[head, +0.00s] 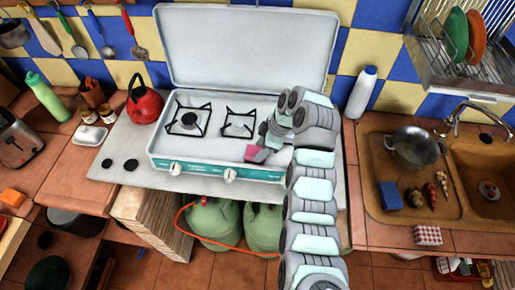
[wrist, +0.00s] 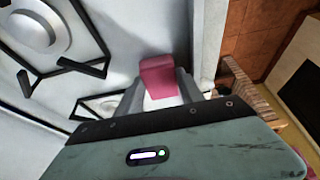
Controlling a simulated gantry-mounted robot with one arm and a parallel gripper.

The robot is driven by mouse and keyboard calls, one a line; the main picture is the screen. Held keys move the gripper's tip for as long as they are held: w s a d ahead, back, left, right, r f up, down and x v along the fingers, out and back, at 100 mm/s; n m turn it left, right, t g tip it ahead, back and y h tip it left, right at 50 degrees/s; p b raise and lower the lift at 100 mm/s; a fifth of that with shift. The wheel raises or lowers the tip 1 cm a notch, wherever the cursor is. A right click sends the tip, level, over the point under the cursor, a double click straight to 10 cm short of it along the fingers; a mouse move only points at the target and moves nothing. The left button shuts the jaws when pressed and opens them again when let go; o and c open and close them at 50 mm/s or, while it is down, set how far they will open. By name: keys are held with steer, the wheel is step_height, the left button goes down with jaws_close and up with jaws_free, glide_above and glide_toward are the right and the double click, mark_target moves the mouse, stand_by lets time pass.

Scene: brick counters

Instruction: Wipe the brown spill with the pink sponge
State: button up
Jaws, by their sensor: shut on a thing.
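My gripper (head: 262,146) is over the right front part of the white stove top, right of the right burner grate. It is shut on the pink sponge (head: 255,153). In the wrist view the sponge (wrist: 160,76) sticks out between the two grey fingers (wrist: 160,92). I cannot tell whether the sponge touches the stove surface. I cannot make out the brown spill in either view; my arm covers the right part of the stove.
The stove (head: 165,150) has two black grates (head: 238,123) and a raised lid (head: 250,45) behind. A red kettle (head: 145,103) stands to the left. A white bottle (head: 361,93) and a sink with a metal pot (head: 415,147) are to the right.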

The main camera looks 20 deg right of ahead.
steer(key=shift+s+d+b, duration=0.25)
steer(key=shift+s+d, duration=0.1)
steer(key=shift+d, duration=0.3)
steer(key=shift+s+d+b, duration=0.2)
steer(key=shift+s+d, duration=0.2)
steer(key=shift+d, duration=0.3)
steer(key=shift+s+d+b, duration=0.25)
steer(key=shift+s+d, duration=0.1)
steer(key=shift+d, duration=0.3)
steer(key=shift+a, duration=0.1)
steer(key=shift+w+a+b, duration=0.15)
steer(key=shift+w+a, duration=0.2)
steer(key=shift+a, duration=0.3)
steer(key=shift+w+a+b, duration=0.15)
steer(key=shift+w+a, duration=0.2)
steer(key=shift+a, duration=0.25)
steer(key=shift+r, duration=0.1)
step_height(320, 180, up, 5)
steer(key=p, duration=0.5)
